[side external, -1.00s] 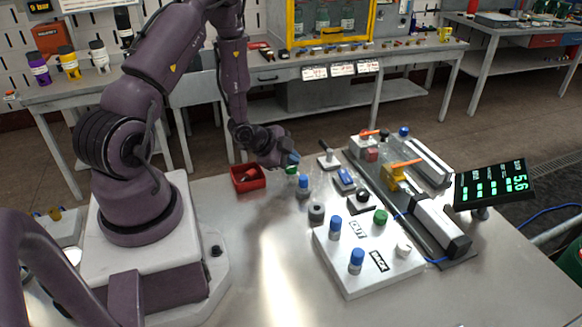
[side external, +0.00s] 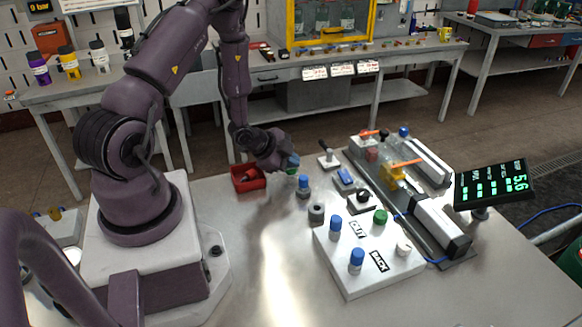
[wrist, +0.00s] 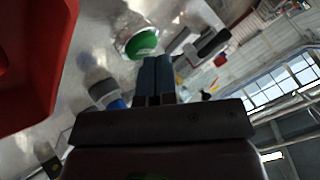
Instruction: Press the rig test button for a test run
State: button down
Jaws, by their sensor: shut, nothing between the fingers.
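My gripper (side external: 290,163) is shut and empty, its blue fingertips low over the table by the red bin. In the wrist view the fingers (wrist: 156,62) are together. A green-capped button (side external: 291,171) stands just below the tips in the side view. In the wrist view the green cap (wrist: 142,44) on its pale round base lies just beyond and left of the fingertips. I cannot tell whether they touch. Another green button (side external: 380,216) is on the white block. No label shows which one is the rig test button.
A red bin (side external: 248,184) is left of my gripper. The white block (side external: 352,284) has blue knobs. Beyond are the conveyor rig (side external: 440,226) and a display (side external: 494,186).

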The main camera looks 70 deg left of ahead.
aim_at(291, 170)
jog(key=shift+r, duration=3.4)
